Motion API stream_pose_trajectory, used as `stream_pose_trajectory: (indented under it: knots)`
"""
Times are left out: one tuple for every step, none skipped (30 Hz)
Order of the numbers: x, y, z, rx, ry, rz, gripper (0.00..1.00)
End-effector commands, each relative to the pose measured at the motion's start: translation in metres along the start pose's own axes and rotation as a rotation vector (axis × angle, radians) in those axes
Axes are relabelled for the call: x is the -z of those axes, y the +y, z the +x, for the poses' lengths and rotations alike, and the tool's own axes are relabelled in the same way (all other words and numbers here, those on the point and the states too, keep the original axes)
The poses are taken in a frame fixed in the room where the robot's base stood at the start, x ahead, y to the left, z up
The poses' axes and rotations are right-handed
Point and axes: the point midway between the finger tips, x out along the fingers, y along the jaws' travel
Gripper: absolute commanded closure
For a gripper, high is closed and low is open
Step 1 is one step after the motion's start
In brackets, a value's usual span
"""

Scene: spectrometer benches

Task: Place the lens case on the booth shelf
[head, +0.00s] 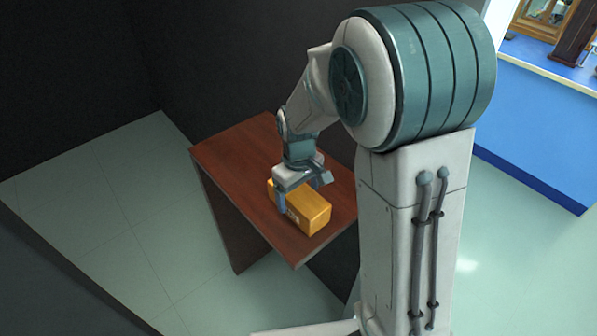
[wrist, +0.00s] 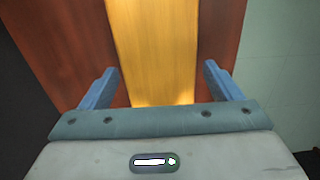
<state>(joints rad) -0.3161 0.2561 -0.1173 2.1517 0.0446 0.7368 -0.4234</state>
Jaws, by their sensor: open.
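The lens case, a yellow-orange box (head: 308,212), lies on a red-brown wooden shelf (head: 232,152) against dark walls. In the wrist view the box (wrist: 152,50) runs up the middle of the picture, with shelf wood (wrist: 60,40) on both sides. My gripper (head: 302,200) is over the box in the head view, with a finger showing at its near side. In the wrist view my gripper (wrist: 160,85) has its blue fingers apart, one on each side of the box, with a visible gap on both sides. The fingertips' exact height against the box is unclear.
Dark walls (head: 80,70) enclose the shelf at the back and left. Pale tiled floor (head: 110,200) lies open left of the shelf. A blue bench (head: 535,125) with instruments on it stands at the far right. My arm hides part of the shelf's right side.

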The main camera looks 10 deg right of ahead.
Motion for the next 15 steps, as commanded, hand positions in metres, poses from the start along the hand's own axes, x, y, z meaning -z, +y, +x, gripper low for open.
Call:
stream_pose_trajectory:
  knots:
    - [0.001,0.001,-0.012,-0.003,0.007,0.0,0.15]
    - [0.001,0.001,-0.019,-0.003,0.008,-0.001,0.15]
    - [0.001,0.001,-0.029,-0.003,0.007,0.0,0.15]
    - [0.001,0.001,-0.036,-0.003,0.007,0.0,0.15]
    - [0.001,0.001,-0.042,-0.003,0.007,0.0,0.15]
    - [0.001,0.001,-0.051,-0.003,0.007,0.001,0.15]
    - [0.001,0.0,-0.057,-0.002,0.006,0.001,0.15]
    - [0.001,0.0,-0.063,-0.002,0.006,0.0,0.15]
    - [0.001,0.0,-0.07,-0.002,0.005,0.0,0.15]
    - [0.001,0.0,-0.075,-0.002,0.005,0.0,0.15]
    - [0.001,0.0,-0.079,-0.002,0.004,0.0,0.15]
    - [0.001,0.0,-0.084,-0.002,0.004,0.0,0.15]
    - [0.001,0.0,-0.087,-0.001,0.003,0.0,0.15]
    - [0.0,0.0,-0.09,-0.001,0.003,0.0,0.15]
    - [0.0,0.0,-0.093,-0.001,0.003,0.0,0.15]
